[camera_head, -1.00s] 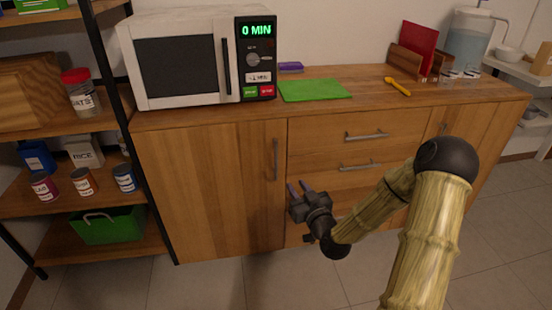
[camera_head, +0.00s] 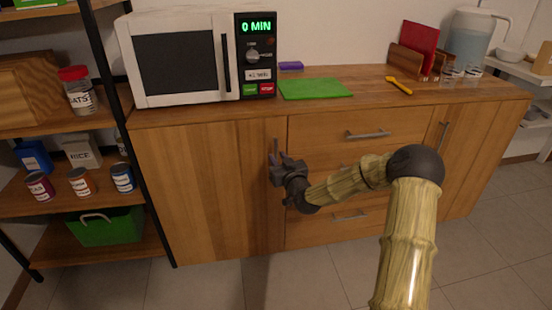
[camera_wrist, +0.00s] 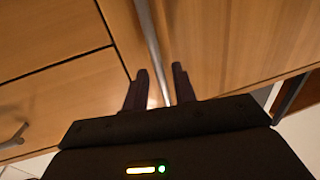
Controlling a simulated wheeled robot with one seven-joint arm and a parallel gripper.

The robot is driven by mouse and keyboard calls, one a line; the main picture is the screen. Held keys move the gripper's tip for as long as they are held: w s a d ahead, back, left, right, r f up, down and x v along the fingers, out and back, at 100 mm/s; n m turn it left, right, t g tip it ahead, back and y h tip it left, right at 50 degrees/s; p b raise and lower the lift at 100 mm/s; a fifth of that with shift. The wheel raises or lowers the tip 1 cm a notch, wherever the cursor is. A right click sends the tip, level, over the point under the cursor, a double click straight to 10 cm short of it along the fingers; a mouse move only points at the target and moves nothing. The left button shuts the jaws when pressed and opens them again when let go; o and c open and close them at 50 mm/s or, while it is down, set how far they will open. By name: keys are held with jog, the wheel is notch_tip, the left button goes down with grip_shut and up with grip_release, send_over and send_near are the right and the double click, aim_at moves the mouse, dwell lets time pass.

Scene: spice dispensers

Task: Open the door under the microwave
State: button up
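The cabinet door (camera_head: 205,190) under the microwave (camera_head: 185,58) is closed. It is a plain wooden panel, and it also shows in the wrist view (camera_wrist: 225,50). Its vertical metal handle (camera_head: 277,143) sits near its right edge; the lower part is hidden behind my gripper (camera_head: 276,160). In the wrist view the handle (camera_wrist: 150,45) runs down toward the space between my two dark fingers (camera_wrist: 159,80). The fingers are apart, one on each side of the handle's line. I cannot tell whether either finger touches it.
Drawers with bar handles (camera_head: 367,134) are right of the door. A black-framed shelf (camera_head: 135,130) with jars and cans stands close on the left. A green board (camera_head: 314,89) lies on the countertop. The tiled floor (camera_head: 300,285) in front is clear.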

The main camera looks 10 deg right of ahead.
jog(key=shift+w+a, duration=0.25)
jog(key=shift+w, duration=1)
grip_shut()
jog(key=shift+s, duration=0.15)
